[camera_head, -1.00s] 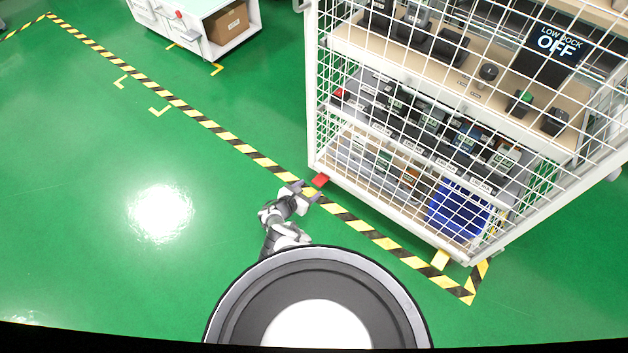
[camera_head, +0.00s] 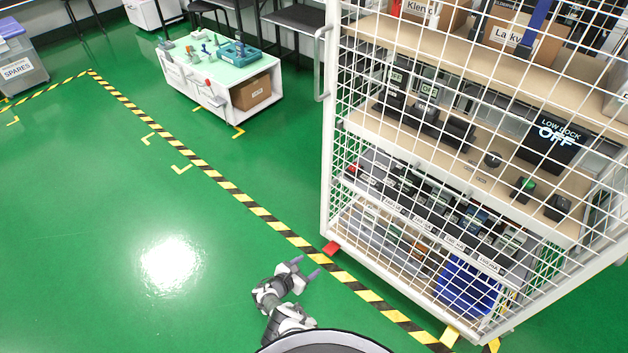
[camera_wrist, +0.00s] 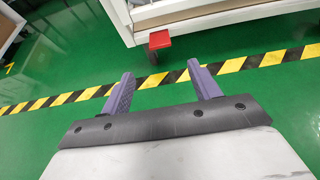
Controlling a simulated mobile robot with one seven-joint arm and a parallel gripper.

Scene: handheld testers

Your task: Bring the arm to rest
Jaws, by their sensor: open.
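My gripper (camera_head: 306,269) is open and empty, held over the green floor near the yellow-and-black floor tape. In the wrist view its two purple fingers (camera_wrist: 158,84) stand well apart with nothing between them. My arm is folded close in front of my body in the head view. The gripper is to the left of the white mesh cage cart (camera_head: 327,150) and apart from it.
The cage cart holds shelves of handheld devices and a blue bin (camera_head: 468,288). A red caster pedal (camera_head: 331,248) sits at its near left corner. A low white bench (camera_head: 215,108) stands farther back. The green floor (camera_head: 90,230) to the left is clear.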

